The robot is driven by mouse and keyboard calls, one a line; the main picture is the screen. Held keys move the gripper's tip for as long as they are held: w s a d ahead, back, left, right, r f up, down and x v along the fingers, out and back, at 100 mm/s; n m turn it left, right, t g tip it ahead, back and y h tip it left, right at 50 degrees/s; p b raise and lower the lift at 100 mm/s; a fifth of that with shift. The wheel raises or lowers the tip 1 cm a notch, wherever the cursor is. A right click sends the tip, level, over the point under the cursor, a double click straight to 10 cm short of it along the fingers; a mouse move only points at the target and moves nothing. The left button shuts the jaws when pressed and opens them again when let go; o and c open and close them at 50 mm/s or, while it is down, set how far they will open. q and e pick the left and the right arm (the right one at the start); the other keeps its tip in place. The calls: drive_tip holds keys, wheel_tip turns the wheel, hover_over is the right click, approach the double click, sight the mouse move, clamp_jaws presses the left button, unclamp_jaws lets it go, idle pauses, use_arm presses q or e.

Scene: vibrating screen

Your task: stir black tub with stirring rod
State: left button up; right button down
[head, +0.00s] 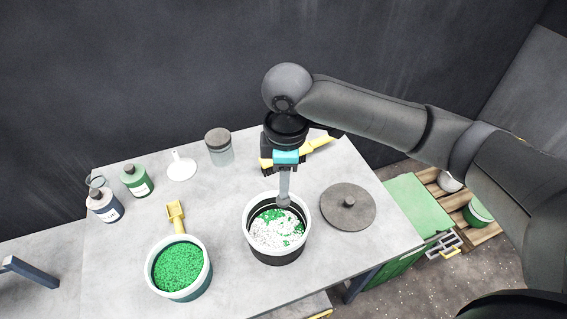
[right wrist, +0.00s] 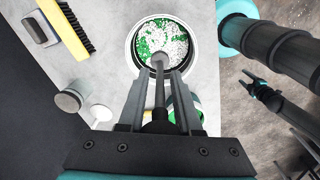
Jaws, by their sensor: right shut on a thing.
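The black tub (head: 276,252) with a white rim stands on the grey table, holding white grains mixed with green ones. It also shows in the right wrist view (right wrist: 133,48). My right gripper (head: 284,190) is above the tub, pointing down. It is shut on the stirring rod (right wrist: 159,88), a grey rod between the fingers. The rod reaches down over the tub's mouth, and its lower end is at the grains; whether it is sunk in them is hard to tell. My left gripper (right wrist: 262,82) shows in the right wrist view over the floor, its fingers apart and empty.
A tub of green grains (head: 207,275) stands left of the black tub, with a yellow scoop (head: 176,215) behind. A round lid (head: 348,207) lies to the right. A yellow brush (head: 318,145), jar (head: 219,150), funnel (head: 181,168) and bottles (head: 136,182) stand further back.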

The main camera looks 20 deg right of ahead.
drive_tip(key=n+p, duration=0.3)
drive_tip(key=n, duration=0.1)
drive_tip(key=n+p, duration=0.3)
drive_tip(key=n, duration=0.2)
drive_tip(key=w+n+y+p, duration=0.1)
drive_tip(key=n+p, duration=0.2)
drive_tip(key=n, duration=0.2)
drive_tip(key=shift+f+p, duration=0.25)
drive_tip(key=shift+p, duration=0.15)
drive_tip(key=shift+f+n+g+p, duration=0.15)
drive_tip(key=shift+n+g+p, duration=0.25)
drive_tip(key=shift+n, duration=0.5)
use_arm(q)
wheel_tip(320, 180, up, 12)
use_arm(e)
drive_tip(key=shift+f+n, duration=0.2)
drive_tip(key=shift+n, duration=0.2)
drive_tip(key=f+b, duration=0.5)
drive_tip(key=shift+a+f, duration=0.15)
drive_tip(key=shift+a, duration=0.05)
use_arm(q)
wheel_tip(320, 180, down, 12)
drive_tip(key=b, duration=0.6)
drive_tip(key=shift+a, duration=0.2)
use_arm(e)
wheel_tip(320, 180, down, 10)
drive_tip(key=a, duration=0.1)
use_arm(q)
drive_tip(key=shift+w, duration=0.1)
